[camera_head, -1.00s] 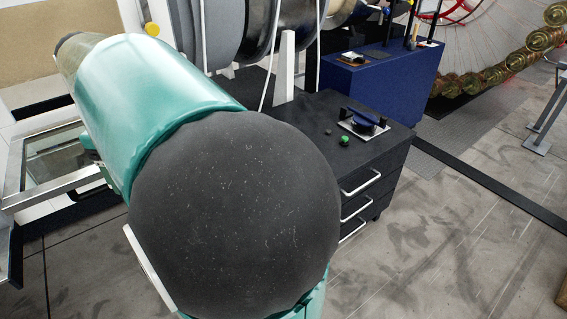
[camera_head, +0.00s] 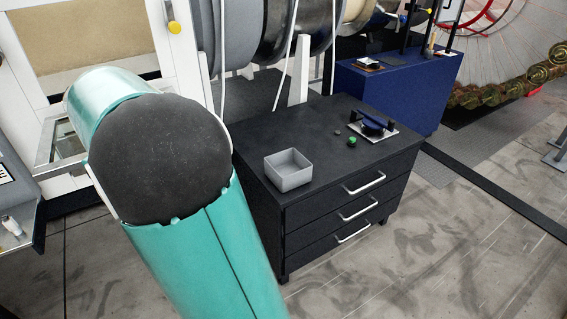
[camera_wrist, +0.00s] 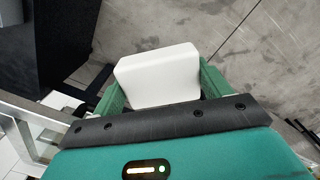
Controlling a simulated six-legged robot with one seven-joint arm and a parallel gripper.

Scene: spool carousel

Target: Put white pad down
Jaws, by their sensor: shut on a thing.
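The white pad (camera_wrist: 158,76) is a white block with rounded edges, seen in the wrist view. My gripper (camera_wrist: 158,88) is shut on it, with a green finger at each side of the pad.
A black drawer cabinet (camera_head: 300,205) stands right of my arm. On it are a grey open box (camera_head: 288,178), a dark blue device on a plate (camera_head: 375,125), a green knob (camera_head: 351,142) and a small dark piece. A blue cabinet (camera_head: 395,95) stands behind.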

